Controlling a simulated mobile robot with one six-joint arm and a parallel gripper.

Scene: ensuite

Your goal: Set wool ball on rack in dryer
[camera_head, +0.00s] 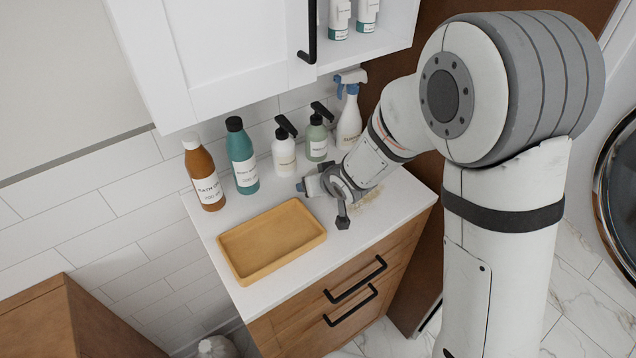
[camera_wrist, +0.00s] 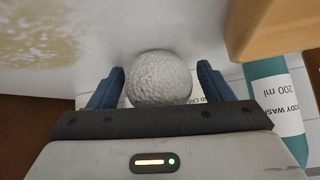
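A white, bumpy wool ball (camera_wrist: 160,78) shows in the wrist view, between the two blue fingers of my gripper (camera_wrist: 160,68). The fingers stand apart on either side of it, with a narrow gap at the right finger; the left finger is very close to it, and I cannot tell if it touches. In the head view my gripper (camera_head: 322,203) is low over the white countertop, and the ball is hidden there. The round door of what looks like the dryer (camera_head: 618,200) is cut off at the right edge. No rack is visible.
A wooden tray (camera_head: 232,242) lies left of my gripper. Behind stand a brown bottle (camera_head: 207,178), a teal bottle (camera_head: 242,160), pump bottles (camera_head: 285,155) and a spray bottle (camera_head: 349,125). A white cabinet (camera_head: 230,50) overhangs the counter. A beige textured patch (camera_head: 372,200) lies right of my gripper.

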